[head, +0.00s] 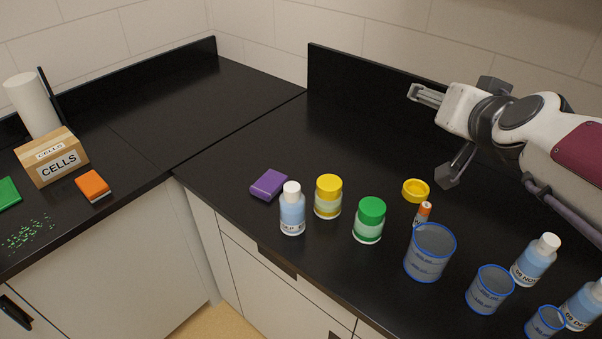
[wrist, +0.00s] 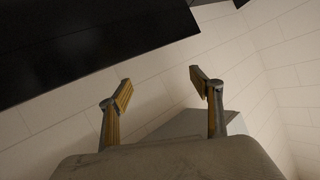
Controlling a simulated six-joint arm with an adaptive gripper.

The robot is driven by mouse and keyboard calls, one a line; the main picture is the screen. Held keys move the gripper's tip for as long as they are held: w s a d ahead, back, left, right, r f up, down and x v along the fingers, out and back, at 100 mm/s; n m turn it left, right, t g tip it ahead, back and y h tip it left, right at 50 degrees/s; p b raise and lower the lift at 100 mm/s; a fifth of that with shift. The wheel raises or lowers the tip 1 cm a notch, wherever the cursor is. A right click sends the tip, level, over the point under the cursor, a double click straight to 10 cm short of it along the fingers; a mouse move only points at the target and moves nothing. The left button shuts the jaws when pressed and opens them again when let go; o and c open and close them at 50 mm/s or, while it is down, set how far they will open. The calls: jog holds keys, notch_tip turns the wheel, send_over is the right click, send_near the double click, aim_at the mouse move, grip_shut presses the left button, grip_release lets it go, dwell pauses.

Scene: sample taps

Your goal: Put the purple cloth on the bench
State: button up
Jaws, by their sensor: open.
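A purple folded cloth (head: 269,184) lies on the black bench (head: 235,130), near its front edge and just behind a white-capped bottle. My gripper (head: 428,140) is up at the right of the head view, above the bench and well to the right of the cloth. Its two fingers are spread wide with nothing between them. In the wrist view my gripper (wrist: 160,88) is also open and empty, facing the tiled wall and a dark edge. The cloth does not show in the wrist view.
Close to the cloth stand a white-capped bottle (head: 292,210), a yellow jar (head: 328,196) and a green jar (head: 369,220). Blue-rimmed beakers (head: 430,252) stand at right. An orange block (head: 94,186) and CELLS box (head: 52,160) are at left. The back middle is clear.

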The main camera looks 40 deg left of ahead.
jog(key=w+a+f+t, duration=0.1)
jog(key=w+a+f, duration=0.15)
jog(key=a, duration=1.15)
jog(key=m+t+h, duration=0.2)
jog(key=h, duration=0.2)
send_over(262, 189)
jog(key=w+d, duration=0.3)
notch_tip(262, 189, down, 17)
jog(key=s+f, duration=0.3)
jog(key=f, duration=0.1)
jog(key=s+a+f+h, duration=0.1)
jog(key=s+f, duration=0.3)
jog(key=s+f+h, duration=0.1)
jog(key=s+f, duration=0.2)
jog(key=f, duration=0.1)
jog(key=shift+s+a+g, duration=0.3)
jog(key=shift+x, duration=1.3)
jog(key=shift+w, duration=0.15)
jog(key=shift+x, duration=2.45)
